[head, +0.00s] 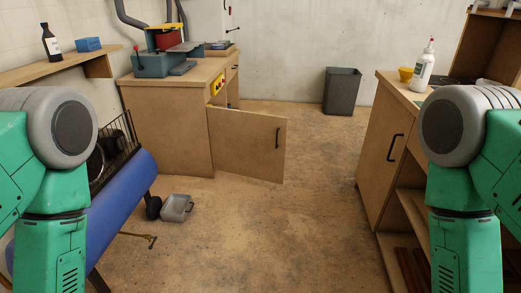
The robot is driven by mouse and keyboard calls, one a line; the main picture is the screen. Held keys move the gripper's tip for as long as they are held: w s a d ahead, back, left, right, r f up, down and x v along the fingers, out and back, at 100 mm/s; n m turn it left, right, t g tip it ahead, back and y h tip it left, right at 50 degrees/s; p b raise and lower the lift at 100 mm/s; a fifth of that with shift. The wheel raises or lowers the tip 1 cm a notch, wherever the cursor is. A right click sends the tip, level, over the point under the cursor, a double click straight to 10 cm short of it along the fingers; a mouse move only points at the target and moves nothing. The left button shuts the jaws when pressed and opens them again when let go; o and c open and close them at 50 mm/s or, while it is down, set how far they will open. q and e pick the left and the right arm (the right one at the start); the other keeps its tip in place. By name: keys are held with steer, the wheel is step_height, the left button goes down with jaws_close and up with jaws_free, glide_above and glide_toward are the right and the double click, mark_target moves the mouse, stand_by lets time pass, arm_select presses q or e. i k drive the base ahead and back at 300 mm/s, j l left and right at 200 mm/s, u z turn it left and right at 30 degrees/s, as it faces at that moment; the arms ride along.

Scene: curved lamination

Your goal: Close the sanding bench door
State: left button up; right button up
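The sanding bench (165,123) is a light brown wooden cabinet at the left back, with a blue-grey machine (163,61) on its top. Its door (247,143) stands wide open, swung out to the right, with a dark vertical handle (277,138) near its free right edge. A yellow item (217,85) and part of the cabinet opening show above and behind the door. My two green and grey arms come in at the left and right edges. Neither gripper is in view, so I cannot see their state.
A grey bin (341,91) stands by the back wall. At right, a wooden cabinet (376,150) bears a white bottle (423,66). A blue cylindrical body (112,215) is at left, with a grey tray (176,208) on the floor. The middle floor (285,230) is clear.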

mark_target(247, 144)
steer(key=i+l+u, duration=0.25)
steer(key=i+l, duration=0.4)
steer(key=i+z, duration=0.1)
steer(key=i, duration=0.5)
steer(key=i+z, duration=0.15)
steer(key=i, duration=0.4)
steer(key=i+j+z, duration=0.1)
steer(key=i, duration=0.5)
steer(key=i+j+z, duration=0.15)
steer(key=i, duration=0.45)
